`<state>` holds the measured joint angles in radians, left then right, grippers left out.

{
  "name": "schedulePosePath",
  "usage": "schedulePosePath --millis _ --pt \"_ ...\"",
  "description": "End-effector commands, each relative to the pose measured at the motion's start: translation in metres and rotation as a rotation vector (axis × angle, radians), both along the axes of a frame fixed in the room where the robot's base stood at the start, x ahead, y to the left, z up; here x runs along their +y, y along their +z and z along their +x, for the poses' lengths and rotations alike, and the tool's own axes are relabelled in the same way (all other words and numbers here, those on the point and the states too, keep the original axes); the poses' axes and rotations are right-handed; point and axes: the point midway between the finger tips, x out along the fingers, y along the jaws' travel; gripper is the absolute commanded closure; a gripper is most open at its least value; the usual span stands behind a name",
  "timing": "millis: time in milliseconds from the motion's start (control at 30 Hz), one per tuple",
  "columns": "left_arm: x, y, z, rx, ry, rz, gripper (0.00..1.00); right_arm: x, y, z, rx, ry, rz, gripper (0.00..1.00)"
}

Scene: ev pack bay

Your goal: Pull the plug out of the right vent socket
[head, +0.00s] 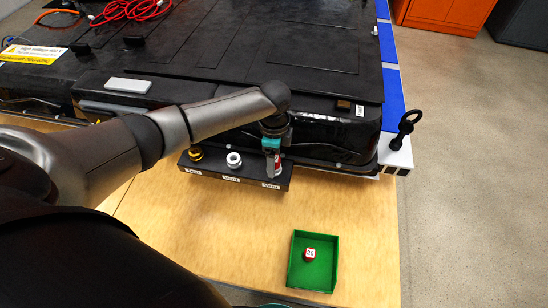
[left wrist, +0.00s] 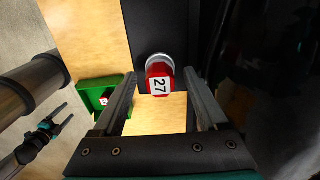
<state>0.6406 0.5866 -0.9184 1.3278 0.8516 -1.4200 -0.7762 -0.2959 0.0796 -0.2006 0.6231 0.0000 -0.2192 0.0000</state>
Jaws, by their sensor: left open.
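The red plug (left wrist: 160,85), marked 27, stands in the grey ring of the right vent socket (left wrist: 153,61). In the head view the plug (head: 277,166) is partly hidden by my left gripper (head: 272,168). In the left wrist view my left gripper (left wrist: 160,80) is open, with one finger on each side of the plug. Gaps show between the plug and both fingers. My right gripper (left wrist: 52,125) shows small at the left of the left wrist view, away from the plug; its jaw state is unclear.
The black socket strip (head: 212,173) also holds a brass socket (head: 195,154) and a pale, empty-looking vent socket (head: 234,160). A green tray (head: 334,268) with a red plug marked 26 (head: 309,254) stands on the wooden table. The black battery pack (head: 220,50) rises behind. Bare table surrounds the tray.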

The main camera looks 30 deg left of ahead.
Motion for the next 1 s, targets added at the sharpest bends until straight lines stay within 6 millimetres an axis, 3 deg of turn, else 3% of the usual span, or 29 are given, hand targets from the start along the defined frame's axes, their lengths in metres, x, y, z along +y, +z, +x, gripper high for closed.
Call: schedulePosePath --millis 200,867,967,1000 --pt "-0.0001 -0.0001 -0.0002 0.000 -0.001 0.000 0.27 -0.0007 -0.0001 -0.0030 0.005 0.000 -0.001 0.24" --pt "0.0000 0.0002 -0.0002 0.001 0.000 0.000 1.00 -0.0014 -0.0003 -0.0057 0.010 -0.001 -0.002 0.24" --pt "0.0000 0.0003 -0.0003 0.001 0.000 0.000 1.00 -0.0014 -0.0003 -0.0058 0.010 -0.001 -0.002 0.24" --pt "0.0000 0.0003 -0.0003 0.001 0.000 0.000 0.62 -0.0014 -0.0003 -0.0058 0.010 -0.001 -0.002 0.24"
